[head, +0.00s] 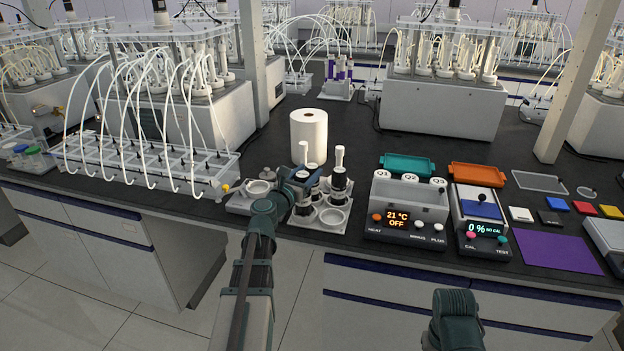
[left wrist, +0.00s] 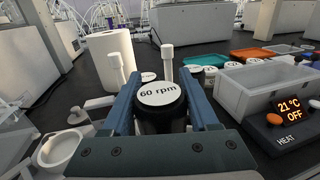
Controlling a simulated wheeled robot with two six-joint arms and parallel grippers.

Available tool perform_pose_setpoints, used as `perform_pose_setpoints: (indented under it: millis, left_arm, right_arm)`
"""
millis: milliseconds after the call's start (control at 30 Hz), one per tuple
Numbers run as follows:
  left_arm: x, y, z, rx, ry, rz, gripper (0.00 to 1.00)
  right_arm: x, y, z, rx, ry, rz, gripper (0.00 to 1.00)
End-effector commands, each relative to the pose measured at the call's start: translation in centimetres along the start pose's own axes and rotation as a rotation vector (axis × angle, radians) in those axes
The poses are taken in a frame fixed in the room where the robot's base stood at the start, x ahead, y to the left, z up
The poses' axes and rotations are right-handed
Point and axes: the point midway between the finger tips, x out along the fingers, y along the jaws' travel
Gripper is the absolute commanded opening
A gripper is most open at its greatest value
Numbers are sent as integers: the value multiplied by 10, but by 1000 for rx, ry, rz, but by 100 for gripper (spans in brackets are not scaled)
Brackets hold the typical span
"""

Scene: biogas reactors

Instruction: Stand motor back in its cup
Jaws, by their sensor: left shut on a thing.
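My left gripper (head: 300,181) is shut on a black motor with a round white top label reading "60 rpm" (left wrist: 160,95). In the left wrist view the motor sits upright between the two blue-grey jaws (left wrist: 160,108). The gripper is over the pale cup rack (head: 322,228) near the bench's front edge. The motor's lower end is mostly hidden, so I cannot tell whether it rests in a cup. A second black motor (head: 339,184) stands on the rack just to the right. An empty-looking white cup (head: 332,217) is at the rack's front. Only part of my right arm shows.
White posts rise close by the gripper (left wrist: 168,62). A paper roll (head: 309,135) stands behind the rack. A heater box (head: 408,208) is to the right, with teal (head: 407,165) and orange (head: 477,176) trays behind. A tubed sample rack (head: 145,165) is at left.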

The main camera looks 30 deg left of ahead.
Motion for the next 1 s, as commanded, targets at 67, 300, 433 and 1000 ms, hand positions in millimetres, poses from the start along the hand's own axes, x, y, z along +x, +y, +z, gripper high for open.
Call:
perform_pose_setpoints:
  millis: [67,300,433,1000]
  left_arm:
    - [2,1,0,-1,0,1,0]
    - [18,15,-12,-1,0,5,0]
    - [13,18,-33,-1,0,8,0]
    - [12,19,-40,0,0,10,68]
  right_arm:
    - [0,0,0,0,0,0,50]
    - [12,-1,-1,0,0,0,50]
    - [33,-3,-2,0,0,0,50]
    - [40,-4,-2,-1,0,0,50]
